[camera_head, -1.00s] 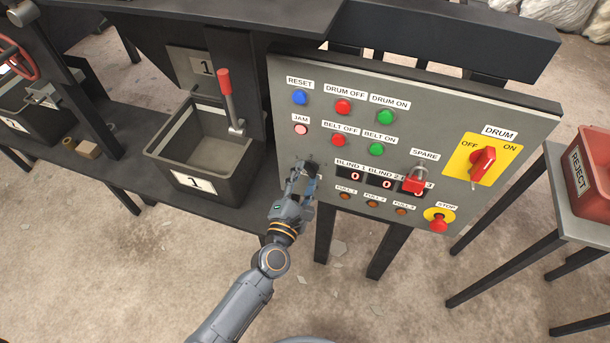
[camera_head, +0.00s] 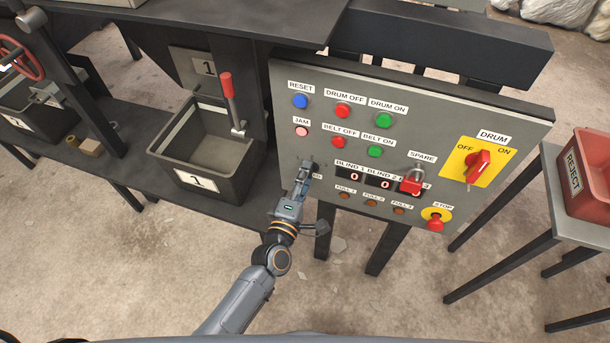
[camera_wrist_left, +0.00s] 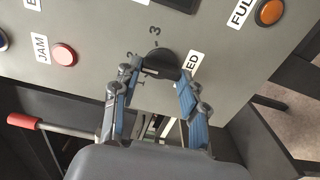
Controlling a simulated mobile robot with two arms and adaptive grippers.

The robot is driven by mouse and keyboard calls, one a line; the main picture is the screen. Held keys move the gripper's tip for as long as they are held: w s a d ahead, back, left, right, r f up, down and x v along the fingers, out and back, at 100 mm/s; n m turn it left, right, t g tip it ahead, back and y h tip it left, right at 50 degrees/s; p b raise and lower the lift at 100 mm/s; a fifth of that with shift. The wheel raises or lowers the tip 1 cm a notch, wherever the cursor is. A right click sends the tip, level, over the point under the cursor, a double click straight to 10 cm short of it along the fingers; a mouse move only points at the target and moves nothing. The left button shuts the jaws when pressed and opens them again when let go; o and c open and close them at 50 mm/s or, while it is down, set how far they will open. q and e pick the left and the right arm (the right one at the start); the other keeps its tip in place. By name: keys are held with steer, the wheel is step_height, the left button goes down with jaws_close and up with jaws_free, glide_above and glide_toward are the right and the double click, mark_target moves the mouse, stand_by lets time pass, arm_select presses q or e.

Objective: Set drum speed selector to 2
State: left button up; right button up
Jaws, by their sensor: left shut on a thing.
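The drum speed selector is a dark round knob (camera_wrist_left: 160,62) on the grey control panel (camera_head: 460,110), with a 3 printed beside it. Other scale marks are partly hidden by the fingers, and a label ending in "ED" lies to its right. My left gripper (camera_wrist_left: 162,78) is shut on the knob, one blue-padded finger on either side. In the head view my left gripper (camera_head: 306,170) is at the panel's lower left, below the JAM button, and covers the knob. I cannot tell which number the knob points to. My right gripper is not in view.
The pink JAM button (camera_head: 302,131) is just above the gripper. Blind displays (camera_head: 354,177) and a red padlock (camera_head: 412,184) are to the right. A lever with a red handle (camera_head: 226,88) and a black bin (camera_head: 205,150) stand to the left.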

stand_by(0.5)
arm_select(q)
steer(key=o, duration=1.1)
steer(key=shift+o, duration=0.2)
steer(key=v, duration=1.2)
